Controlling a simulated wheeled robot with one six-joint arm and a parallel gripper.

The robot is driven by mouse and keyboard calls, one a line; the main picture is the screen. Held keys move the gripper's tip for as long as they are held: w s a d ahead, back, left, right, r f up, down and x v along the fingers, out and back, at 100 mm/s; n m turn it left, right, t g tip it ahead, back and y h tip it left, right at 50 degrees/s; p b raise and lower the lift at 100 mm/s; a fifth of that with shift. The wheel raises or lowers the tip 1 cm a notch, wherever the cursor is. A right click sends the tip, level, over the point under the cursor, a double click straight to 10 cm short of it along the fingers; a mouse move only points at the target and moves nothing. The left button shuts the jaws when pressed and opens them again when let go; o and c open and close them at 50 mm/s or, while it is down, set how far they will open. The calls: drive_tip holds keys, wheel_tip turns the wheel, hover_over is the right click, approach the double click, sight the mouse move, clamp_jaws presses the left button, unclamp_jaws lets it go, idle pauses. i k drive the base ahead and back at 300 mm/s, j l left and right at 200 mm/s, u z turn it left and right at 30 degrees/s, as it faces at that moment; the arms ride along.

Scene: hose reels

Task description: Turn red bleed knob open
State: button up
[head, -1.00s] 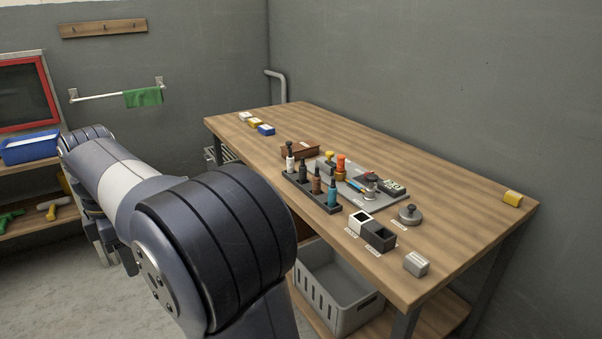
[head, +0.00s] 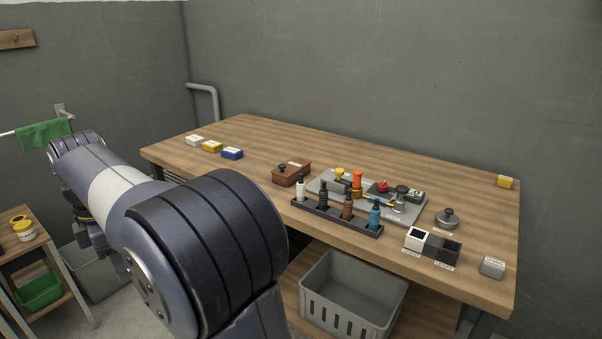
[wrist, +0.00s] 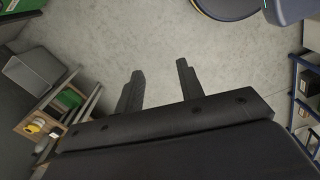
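A small red knob (head: 381,186) shows on the grey plate (head: 327,180) on the workbench in the head view. A yellow knob (head: 340,173), an orange-topped fitting (head: 357,183) and a metal fitting (head: 401,198) stand on the same plate. I cannot tell how far the red knob is turned. My gripper (wrist: 160,78) shows in the wrist view with its two dark fingers apart and nothing between them, above bare floor. It is away from the bench top.
A black rack of bottles (head: 335,218) stands in front of the plate. Black and white boxes (head: 432,244), a round metal weight (head: 446,218) and a brown box (head: 291,174) are nearby. A grey crate (head: 352,295) sits below. The bench's left part is mostly clear.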

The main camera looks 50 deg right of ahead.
sight(383, 186)
drive_tip(key=i+l+z, duration=0.1)
drive_tip(key=z, duration=0.35)
drive_tip(key=i+z, duration=0.3)
drive_tip(key=z, duration=0.2)
drive_tip(key=i+z, duration=0.2)
drive_tip(key=z, duration=0.25)
drive_tip(key=i+j+z, duration=0.15)
drive_tip(key=z, duration=0.3)
drive_tip(key=i+z, duration=0.2)
drive_tip(key=z, duration=0.15)
drive_tip(key=i+z, duration=0.45)
drive_tip(key=z, duration=0.25)
